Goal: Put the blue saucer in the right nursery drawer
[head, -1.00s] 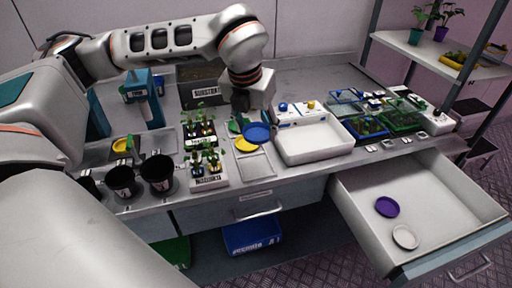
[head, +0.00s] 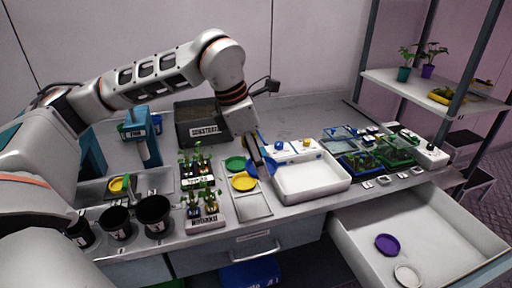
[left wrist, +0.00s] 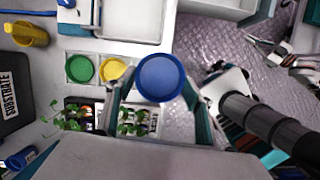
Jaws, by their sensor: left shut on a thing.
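The blue saucer (head: 250,169) is in my left gripper (head: 264,163), beside the green saucer (head: 235,163) and yellow saucer (head: 243,182) on the bench. A finger hides part of it in the head view. In the left wrist view the blue saucer (left wrist: 160,77) lies flat-faced between the fingers, which are shut on it. The right drawer (head: 433,267) stands open, holding a purple saucer (head: 387,244) and a white saucer (head: 407,275). Its edge shows at the top of the left wrist view. A probable right gripper (left wrist: 282,50) shows there, its opening unclear.
A white basin (head: 312,194) stands between the saucers and the drawer. Seedling pots (head: 206,204) and black pots (head: 154,215) stand to the left. A dark substrate box (head: 203,124) is behind. The drawer has bare floor around its saucers.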

